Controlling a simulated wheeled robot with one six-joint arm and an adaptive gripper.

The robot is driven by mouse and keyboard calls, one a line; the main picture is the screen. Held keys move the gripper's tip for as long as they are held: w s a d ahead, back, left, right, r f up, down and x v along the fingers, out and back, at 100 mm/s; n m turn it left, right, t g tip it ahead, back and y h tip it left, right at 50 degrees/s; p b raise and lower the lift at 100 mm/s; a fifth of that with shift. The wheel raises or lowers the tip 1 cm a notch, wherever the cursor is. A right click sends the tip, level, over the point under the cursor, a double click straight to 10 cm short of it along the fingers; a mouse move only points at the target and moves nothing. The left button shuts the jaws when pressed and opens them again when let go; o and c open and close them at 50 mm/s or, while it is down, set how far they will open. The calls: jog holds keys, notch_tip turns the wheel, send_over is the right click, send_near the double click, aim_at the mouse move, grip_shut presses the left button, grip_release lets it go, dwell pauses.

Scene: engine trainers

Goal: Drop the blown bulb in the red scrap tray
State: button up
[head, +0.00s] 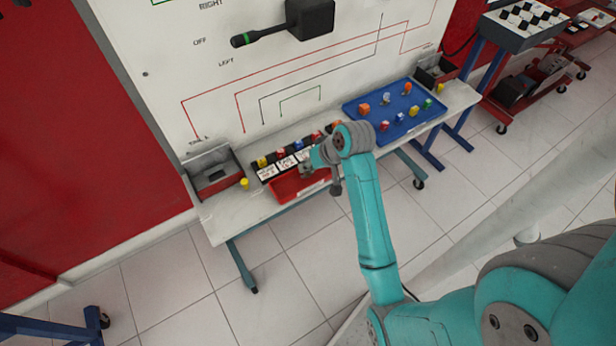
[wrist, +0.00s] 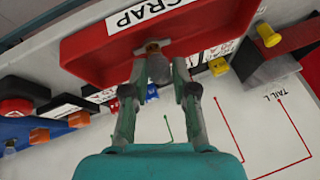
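The red scrap tray (head: 287,190) stands at the front edge of the white bench in the head view. In the wrist view the tray (wrist: 95,52) fills the top, with a white SCRAP label on its wall. My gripper (wrist: 153,48) is closed around the bulb (wrist: 159,69), which has greyish glass and a brass base. The glass lies between my fingers and the base is at the fingertips, in front of the tray's interior. In the head view my gripper (head: 308,171) is over the tray, and the bulb cannot be made out there. The exact height above the tray floor is unclear.
A black rack with coloured pieces and white labels (head: 284,161) sits directly behind the tray. A blue tray (head: 358,106) with several small coloured parts is to the right. A grey box (head: 214,174) and a yellow piece (head: 244,183) are to the left. A wiring panel stands behind.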

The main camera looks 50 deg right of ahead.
jog(key=o, duration=0.3)
jog(key=shift+r, duration=0.1)
jog(key=v, duration=0.7)
jog(key=shift+s+r, duration=0.1)
jog(key=shift+r, duration=0.05)
dwell(0.3)
